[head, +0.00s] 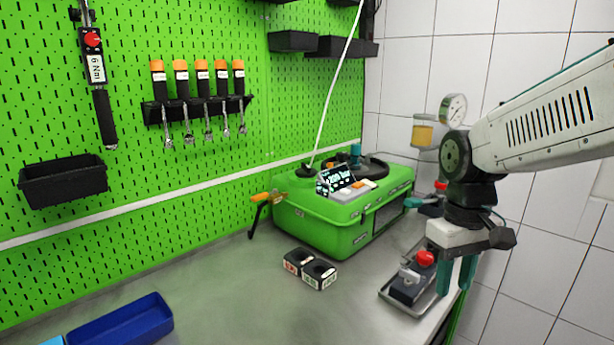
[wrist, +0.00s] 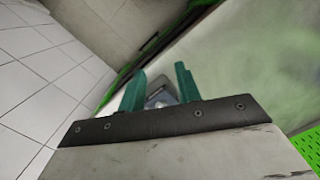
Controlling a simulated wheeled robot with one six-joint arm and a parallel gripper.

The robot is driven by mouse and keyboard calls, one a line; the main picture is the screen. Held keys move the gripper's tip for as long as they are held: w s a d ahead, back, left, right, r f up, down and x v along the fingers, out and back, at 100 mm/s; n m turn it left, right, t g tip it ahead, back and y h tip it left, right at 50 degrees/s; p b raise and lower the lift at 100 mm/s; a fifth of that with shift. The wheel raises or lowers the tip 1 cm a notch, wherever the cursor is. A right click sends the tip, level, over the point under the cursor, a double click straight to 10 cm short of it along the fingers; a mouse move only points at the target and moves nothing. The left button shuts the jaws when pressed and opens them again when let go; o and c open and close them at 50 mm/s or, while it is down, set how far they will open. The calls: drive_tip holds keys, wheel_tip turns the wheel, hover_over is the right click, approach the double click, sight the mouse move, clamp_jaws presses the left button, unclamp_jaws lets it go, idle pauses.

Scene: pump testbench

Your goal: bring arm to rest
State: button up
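My gripper (head: 456,282) hangs from my arm on the right of the head view, pointing down, with its two green fingers apart. It hangs in front of the right end of the bench (head: 215,290), by a metal tray. In the wrist view my gripper (wrist: 160,82) also shows its fingers spread. A small grey object (wrist: 161,97) shows between them, seemingly beyond the tips; I cannot tell what it is. Nothing shows clamped in the fingers in the head view.
The metal tray (head: 424,308) holds a dark block with a red knob (head: 425,258). A green case (head: 345,222) stands behind, with two black blocks (head: 310,268) before it. A blue bin (head: 122,322) is at front left. The bench middle is clear.

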drive_tip(key=s+r+m+t, duration=0.1)
drive_tip(key=s, duration=0.7)
drive_tip(key=s+d+r+m+t, duration=0.1)
drive_tip(key=s+m, duration=0.1)
drive_tip(key=s, duration=0.6)
drive_tip(key=shift+d+r, duration=0.25)
drive_tip(key=shift+d, duration=0.05)
drive_tip(key=shift+s, duration=0.1)
